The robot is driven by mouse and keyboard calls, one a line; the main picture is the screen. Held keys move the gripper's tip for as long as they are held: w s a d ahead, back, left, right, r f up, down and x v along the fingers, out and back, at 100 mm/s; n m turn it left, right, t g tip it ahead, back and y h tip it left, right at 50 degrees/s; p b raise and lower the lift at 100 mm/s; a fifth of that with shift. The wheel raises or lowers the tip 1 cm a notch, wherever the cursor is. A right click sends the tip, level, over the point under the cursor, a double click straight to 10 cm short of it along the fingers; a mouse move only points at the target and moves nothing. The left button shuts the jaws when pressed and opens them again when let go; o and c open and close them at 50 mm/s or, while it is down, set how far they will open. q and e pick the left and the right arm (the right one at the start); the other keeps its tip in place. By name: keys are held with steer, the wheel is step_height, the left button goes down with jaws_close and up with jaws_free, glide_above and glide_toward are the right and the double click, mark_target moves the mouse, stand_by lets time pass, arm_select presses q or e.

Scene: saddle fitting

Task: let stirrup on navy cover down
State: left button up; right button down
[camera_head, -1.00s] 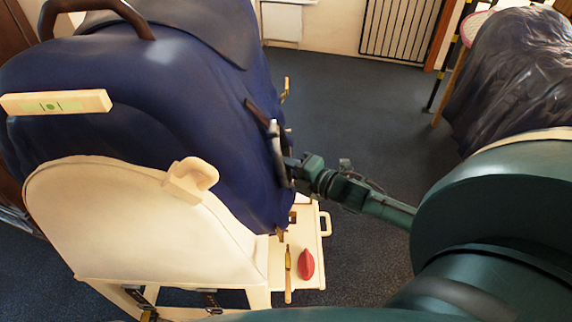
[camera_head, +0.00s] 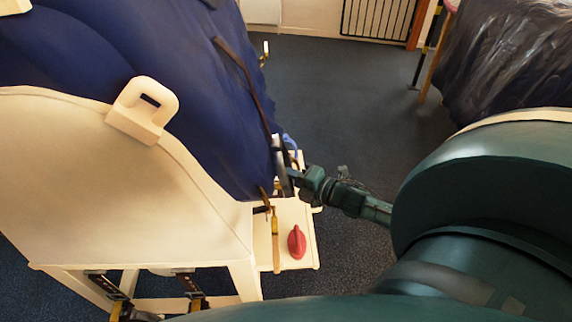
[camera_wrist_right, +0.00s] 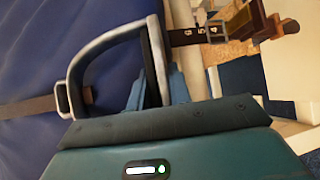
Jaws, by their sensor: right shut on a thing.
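The navy cover (camera_head: 170,60) drapes over a cream stand and shows at left in the wrist view (camera_wrist_right: 30,60). A grey metal stirrup (camera_head: 279,165) hangs at the cover's lower right side, on a dark brown strap (camera_head: 243,85) running down the cover. In the wrist view the stirrup (camera_wrist_right: 92,62) is a D-shaped loop, with the strap (camera_wrist_right: 28,107) coming to its narrow end from the left. My right gripper (camera_head: 290,175), with blue fingers (camera_wrist_right: 152,88), is shut on the stirrup beside the cover. My left gripper is out of view.
A cream shelf (camera_head: 297,258) beside the stand holds a red object (camera_head: 297,242) and a yellow-handled tool (camera_head: 276,245). A cream block with a loop handle (camera_head: 145,110) is on the stand's edge. Open carpet (camera_head: 345,110) lies right of the cover.

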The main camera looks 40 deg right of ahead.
steer(key=c, duration=1.3)
jaws_free()
arm_select(q)
steer(key=shift+w+d+f+g+p, duration=0.2)
steer(key=shift+d+g+p, duration=0.15)
steer(key=shift+p, duration=0.5)
arm_select(e)
steer(key=shift+v, duration=6.6)
arm_select(q)
steer(key=shift+r, duration=0.1)
arm_select(e)
steer(key=shift+r, duration=0.1)
